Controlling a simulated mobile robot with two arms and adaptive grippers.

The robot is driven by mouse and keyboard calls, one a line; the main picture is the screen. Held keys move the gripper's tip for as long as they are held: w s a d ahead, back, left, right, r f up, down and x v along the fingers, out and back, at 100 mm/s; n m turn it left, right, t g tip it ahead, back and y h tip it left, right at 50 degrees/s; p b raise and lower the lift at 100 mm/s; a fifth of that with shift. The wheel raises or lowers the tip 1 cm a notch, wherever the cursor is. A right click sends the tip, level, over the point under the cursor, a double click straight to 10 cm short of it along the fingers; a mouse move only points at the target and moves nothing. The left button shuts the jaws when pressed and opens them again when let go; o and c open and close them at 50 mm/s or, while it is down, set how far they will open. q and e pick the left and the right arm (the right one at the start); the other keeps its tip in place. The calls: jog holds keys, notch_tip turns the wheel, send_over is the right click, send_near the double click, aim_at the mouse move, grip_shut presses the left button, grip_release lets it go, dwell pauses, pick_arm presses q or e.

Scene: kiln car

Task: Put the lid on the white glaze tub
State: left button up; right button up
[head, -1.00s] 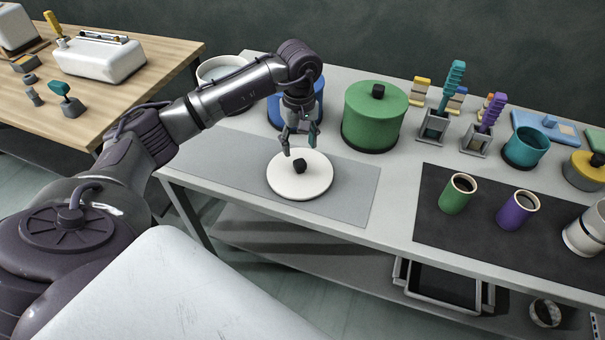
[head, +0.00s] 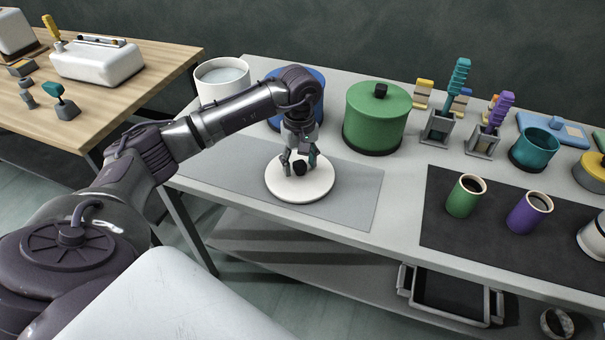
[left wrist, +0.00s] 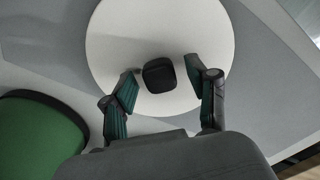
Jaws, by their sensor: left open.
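The white round lid (head: 316,187) with a black knob (head: 299,168) lies on the grey mat on the table. The lid also shows in the left wrist view (left wrist: 112,38), with its knob (left wrist: 159,75) between my fingers. My left gripper (head: 298,161) is open just above the lid, its fingers on either side of the knob with gaps visible. It also shows in the left wrist view (left wrist: 160,88). The white glaze tub (head: 212,87) stands open at the back left of the table with pale content inside, partly behind my left arm. My right gripper is not in view.
A blue tub (head: 275,122) stands behind my left arm. A green lidded tub (head: 372,122) stands to its right. Green (head: 461,201) and purple (head: 524,217) cups stand on a dark mat (head: 440,235). The grey mat (head: 350,205) is clear around the lid.

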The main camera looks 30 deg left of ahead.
pick_arm(q)
jog(key=shift+c, duration=0.3)
dwell(0.5)
grip_shut()
